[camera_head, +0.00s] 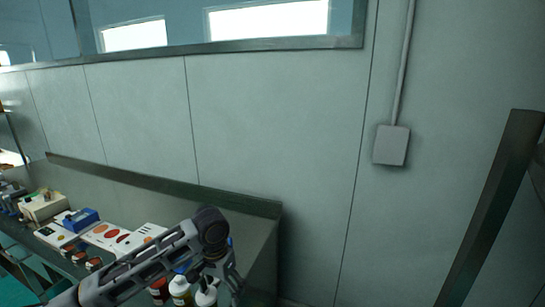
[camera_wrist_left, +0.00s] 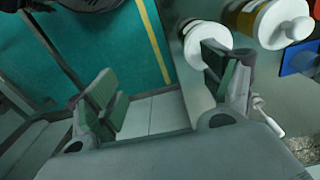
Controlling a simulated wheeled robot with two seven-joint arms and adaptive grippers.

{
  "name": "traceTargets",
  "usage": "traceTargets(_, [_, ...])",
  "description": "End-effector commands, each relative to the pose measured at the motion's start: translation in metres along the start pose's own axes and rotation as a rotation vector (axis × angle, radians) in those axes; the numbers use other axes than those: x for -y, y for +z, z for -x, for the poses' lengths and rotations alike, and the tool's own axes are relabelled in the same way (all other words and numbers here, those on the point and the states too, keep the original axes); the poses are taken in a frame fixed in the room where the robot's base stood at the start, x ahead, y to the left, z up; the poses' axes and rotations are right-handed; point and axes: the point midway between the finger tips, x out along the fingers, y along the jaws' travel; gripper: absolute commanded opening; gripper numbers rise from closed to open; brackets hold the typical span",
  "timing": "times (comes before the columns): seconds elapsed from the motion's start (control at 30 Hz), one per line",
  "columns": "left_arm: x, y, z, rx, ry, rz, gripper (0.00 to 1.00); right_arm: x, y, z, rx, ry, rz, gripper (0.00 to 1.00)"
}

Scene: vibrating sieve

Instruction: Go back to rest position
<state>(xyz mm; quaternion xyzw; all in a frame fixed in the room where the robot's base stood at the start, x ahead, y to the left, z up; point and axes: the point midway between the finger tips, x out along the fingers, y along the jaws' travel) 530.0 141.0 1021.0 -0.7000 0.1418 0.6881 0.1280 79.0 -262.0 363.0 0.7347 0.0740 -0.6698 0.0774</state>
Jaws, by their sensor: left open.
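My left arm comes in from the bottom left of the head view, bent over the right end of the bench. Its gripper (camera_head: 229,284) points down there, partly cut off by the lower edge. In the left wrist view the two green-padded fingers of the left gripper (camera_wrist_left: 168,82) stand wide apart with nothing between them. The right finger is close to a white round container (camera_wrist_left: 206,40); I cannot tell whether they touch. My right gripper is not in view.
Several bottles (camera_head: 180,291) stand beside the left gripper. A white-capped bottle (camera_wrist_left: 284,22) shows in the wrist view. White panels (camera_head: 103,235) and a blue box (camera_head: 80,219) lie along the bench.

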Motion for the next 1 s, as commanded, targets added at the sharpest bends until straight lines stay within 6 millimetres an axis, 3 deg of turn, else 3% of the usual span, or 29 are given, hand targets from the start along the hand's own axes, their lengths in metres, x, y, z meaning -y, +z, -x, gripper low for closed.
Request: traceTargets(1.0, [-0.086,0.030,-0.055,-0.180,0.139,-0.135,0.82,0.001,0.001,0.000,0.002,0.000,0.000,0.40])
